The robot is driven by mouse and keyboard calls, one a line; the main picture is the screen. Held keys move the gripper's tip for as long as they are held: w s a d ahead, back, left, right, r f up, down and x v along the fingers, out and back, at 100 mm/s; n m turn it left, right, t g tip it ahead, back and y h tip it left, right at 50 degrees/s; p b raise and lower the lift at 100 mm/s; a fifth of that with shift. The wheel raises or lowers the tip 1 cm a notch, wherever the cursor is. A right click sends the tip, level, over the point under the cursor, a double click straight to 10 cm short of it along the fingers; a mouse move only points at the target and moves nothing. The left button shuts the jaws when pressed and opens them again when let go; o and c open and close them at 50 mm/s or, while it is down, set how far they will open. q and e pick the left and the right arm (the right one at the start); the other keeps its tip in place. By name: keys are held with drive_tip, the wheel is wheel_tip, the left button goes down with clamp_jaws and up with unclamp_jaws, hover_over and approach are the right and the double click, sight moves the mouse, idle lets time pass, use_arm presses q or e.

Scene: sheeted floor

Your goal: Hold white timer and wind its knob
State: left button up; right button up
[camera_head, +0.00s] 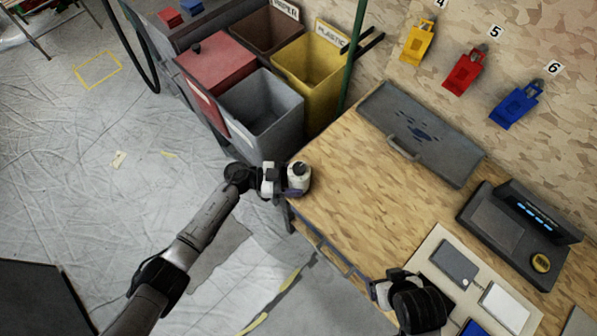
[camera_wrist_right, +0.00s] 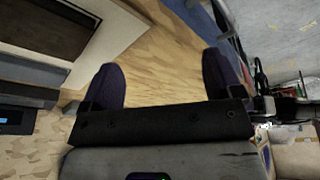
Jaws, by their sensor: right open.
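The white timer (camera_head: 301,184), with a dark knob on top, is at the table's far-left corner in the head view. My left gripper (camera_head: 285,182) is right at the timer, reaching it from the left. Its fingertips are small and partly hidden, so I cannot tell whether they grip it. My right gripper (camera_head: 376,292) is at the table's front edge, well apart from the timer. In the right wrist view its two dark fingers (camera_wrist_right: 160,82) are spread with only bare wood between them. The timer does not show in that view.
A grey tray (camera_head: 463,165) lies at the table's back. A dark device (camera_head: 487,217) and a board (camera_head: 439,245) with flat pieces are on the right. Grey (camera_head: 239,104), red and yellow bins stand beyond the left corner. The table's middle is clear.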

drive_tip(key=w+t, duration=0.1)
drive_tip(key=w, duration=0.1)
drive_tip(key=w+a+r+n+t, duration=0.1)
drive_tip(key=w, duration=0.2)
drive_tip(key=w+a+r+n+t, duration=0.1)
drive_tip(key=w, duration=0.1)
drive_tip(key=shift+w+r, duration=0.2)
drive_tip(key=shift+w, duration=0.05)
drive_tip(key=c, duration=0.4)
drive_tip(key=w+a+r+n+t+y, duration=0.1)
drive_tip(key=w+a+r+n+t, duration=0.5)
drive_tip(key=w+r, duration=0.5)
drive_tip(key=shift+c, duration=0.2)
drive_tip(key=w+a+r+n+t+y, duration=0.65)
drive_tip(key=a+r+n, duration=0.2)
drive_tip(key=r, duration=0.25)
drive_tip(key=s+a+r+n+g+y, duration=0.4)
drive_tip(key=a+n+g+y, duration=0.4)
drive_tip(key=n, duration=0.7)
drive_tip(key=s+a+r+n+g+y, duration=0.45)
drive_tip(key=a+n+g+y, duration=0.4)
drive_tip(key=n, duration=0.65)
drive_tip(key=n+g+h, duration=0.3)
drive_tip(key=n+h, duration=1.8)
drive_tip(key=h, duration=0.3)
approach(299, 167)
wheel_tip(299, 167, down, 9)
drive_tip(key=shift+s+f, duration=0.15)
drive_tip(key=shift+f, duration=0.05)
